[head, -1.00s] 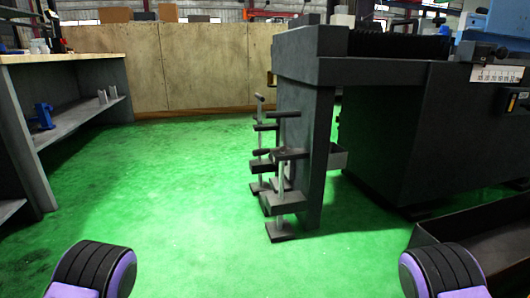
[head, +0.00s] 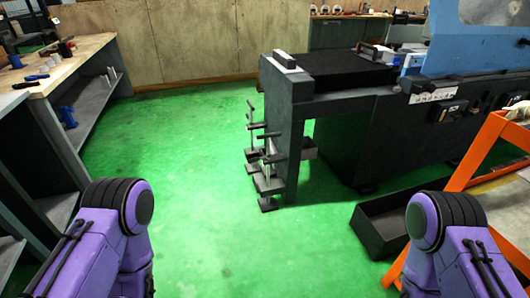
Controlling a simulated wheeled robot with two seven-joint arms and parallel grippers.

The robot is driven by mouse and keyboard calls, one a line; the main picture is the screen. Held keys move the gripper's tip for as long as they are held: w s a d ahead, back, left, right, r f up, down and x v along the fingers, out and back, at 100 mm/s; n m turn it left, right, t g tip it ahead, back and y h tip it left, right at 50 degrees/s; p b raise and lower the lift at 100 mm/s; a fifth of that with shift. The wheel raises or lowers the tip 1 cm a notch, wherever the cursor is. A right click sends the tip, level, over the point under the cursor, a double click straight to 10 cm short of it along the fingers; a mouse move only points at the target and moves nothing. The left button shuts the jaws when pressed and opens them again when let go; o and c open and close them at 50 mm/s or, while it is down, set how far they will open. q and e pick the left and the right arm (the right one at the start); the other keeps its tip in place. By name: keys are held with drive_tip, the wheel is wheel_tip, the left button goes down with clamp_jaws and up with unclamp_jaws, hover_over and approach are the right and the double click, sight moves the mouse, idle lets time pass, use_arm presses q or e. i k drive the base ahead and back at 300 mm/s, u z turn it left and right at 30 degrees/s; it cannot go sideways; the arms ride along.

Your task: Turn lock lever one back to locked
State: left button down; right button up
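The dark grey grinder (head: 365,115) stands at centre right, with a blue upper housing (head: 470,45). Several upright posts with dark crossbar handles and foot pads (head: 268,170) stand against its left end, near the floor. I cannot tell which part is lock lever one, or whether any lever is locked. Only purple and black links of my two arms show, at the lower left and lower right. Both grippers are out of view, and nothing shows them touching the grinder.
A workbench (head: 55,72) with tools and a lower shelf runs along the left. An orange frame (head: 465,175) stands at the right, beside a dark open tray (head: 385,222) on the floor. The green floor (head: 180,150) in the middle is clear. A wooden partition (head: 190,45) is behind.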

sight(254, 160)
drive_tip(key=z, duration=0.3)
drive_tip(key=k, duration=0.4)
drive_tip(key=u, duration=0.55)
drive_tip(key=i, duration=0.8)
drive_tip(key=u, duration=0.75)
drive_tip(key=i, duration=1.75)
drive_tip(key=z, duration=1.3)
drive_tip(key=i, duration=0.6)
drive_tip(key=z, duration=0.75)
